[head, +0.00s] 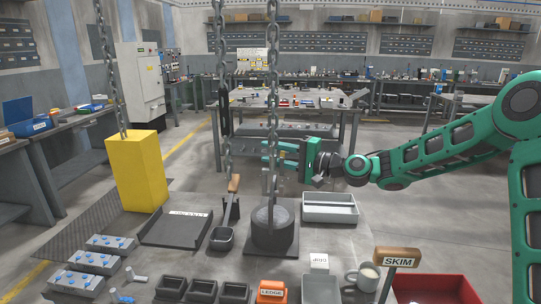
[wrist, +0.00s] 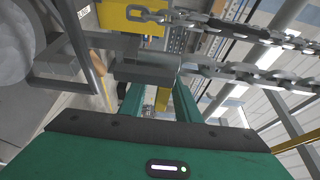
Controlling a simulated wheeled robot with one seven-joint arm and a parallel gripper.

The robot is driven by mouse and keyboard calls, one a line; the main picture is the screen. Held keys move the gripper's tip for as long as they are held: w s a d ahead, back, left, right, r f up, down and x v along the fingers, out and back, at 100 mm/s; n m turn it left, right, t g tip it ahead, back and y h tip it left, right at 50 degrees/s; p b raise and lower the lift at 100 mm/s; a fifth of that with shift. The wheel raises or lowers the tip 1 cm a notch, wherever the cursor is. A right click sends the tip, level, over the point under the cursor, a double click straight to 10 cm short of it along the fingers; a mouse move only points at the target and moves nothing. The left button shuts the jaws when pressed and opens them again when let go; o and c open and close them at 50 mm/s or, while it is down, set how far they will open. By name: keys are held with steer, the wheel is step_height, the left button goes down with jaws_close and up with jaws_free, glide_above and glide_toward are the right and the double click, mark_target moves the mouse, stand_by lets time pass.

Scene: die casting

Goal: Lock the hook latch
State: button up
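I cannot single out the hook latch with certainty. In the head view, a chain (head: 273,60) runs down to a dark grey cylindrical load (head: 274,225) on a square plate, and the hook region is small and partly hidden by my gripper (head: 266,150). My gripper points left at the chain, above the load, with its two green fingers apart. In the wrist view, a grey metal block (wrist: 146,68) lies across the view at the ends of my fingers (wrist: 158,92). Grey bars (wrist: 80,40) rise beside it. I cannot tell whether the fingers touch the block.
A second chain (head: 227,150) hangs left of the load, near a ladle (head: 222,238) with a wooden handle. A yellow block (head: 137,172) stands under a third chain. A grey tray (head: 330,208), a mug (head: 364,277) and a SKIM tool (head: 397,257) are to the right.

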steer(key=shift+a, duration=0.15)
steer(key=shift+c, duration=0.6)
jaws_close()
steer(key=shift+f, duration=2.05)
steer(key=shift+o, duration=0.6)
jaws_free()
steer(key=v, duration=1)
steer(key=shift+d, duration=0.4)
